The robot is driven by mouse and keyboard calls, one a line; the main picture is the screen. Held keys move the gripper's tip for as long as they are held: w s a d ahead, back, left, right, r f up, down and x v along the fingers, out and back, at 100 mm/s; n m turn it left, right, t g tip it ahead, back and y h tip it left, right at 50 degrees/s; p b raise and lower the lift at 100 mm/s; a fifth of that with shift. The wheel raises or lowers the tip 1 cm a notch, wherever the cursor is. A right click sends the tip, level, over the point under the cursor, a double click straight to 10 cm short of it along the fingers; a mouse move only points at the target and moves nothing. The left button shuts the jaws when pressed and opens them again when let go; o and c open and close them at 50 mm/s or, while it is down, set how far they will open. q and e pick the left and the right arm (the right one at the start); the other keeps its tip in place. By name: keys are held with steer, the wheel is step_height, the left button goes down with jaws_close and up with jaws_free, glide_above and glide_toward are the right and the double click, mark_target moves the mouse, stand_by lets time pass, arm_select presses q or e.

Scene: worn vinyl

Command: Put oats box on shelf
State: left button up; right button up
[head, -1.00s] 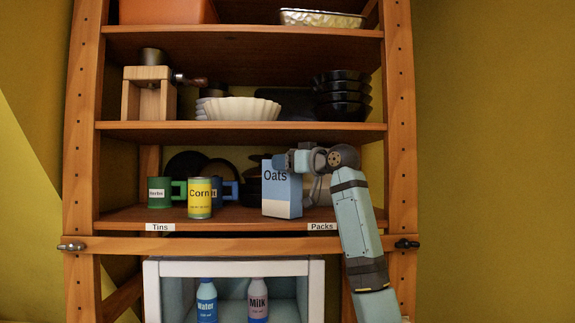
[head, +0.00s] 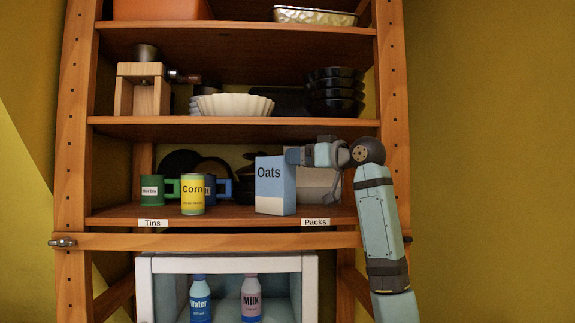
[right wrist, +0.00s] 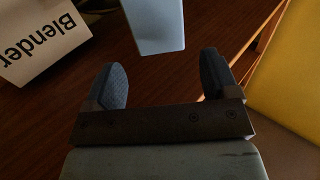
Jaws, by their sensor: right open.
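The oats box (head: 270,190), blue with a pale lower part, stands upright on the lower shelf board (head: 120,214), left of the "Packs" label (head: 315,222). My right gripper (head: 296,156) is beside the upper right of the box in the head view. In the right wrist view its two dark fingers (right wrist: 164,80) are spread apart and empty. The light blue box (right wrist: 158,25) is beyond the fingertips, with a gap between. My left gripper is in neither view.
A white "Blender" box (right wrist: 40,40) stands close by in the right wrist view. Black bowls (head: 335,92) sit above. Water (head: 200,298) and milk (head: 251,298) bottles stand below.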

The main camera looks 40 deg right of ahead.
steer(key=shift+s+d+b, duration=0.15)
steer(key=shift+s+b, duration=0.2)
steer(key=shift+s, duration=1.9)
steer(key=shift+f, duration=0.1)
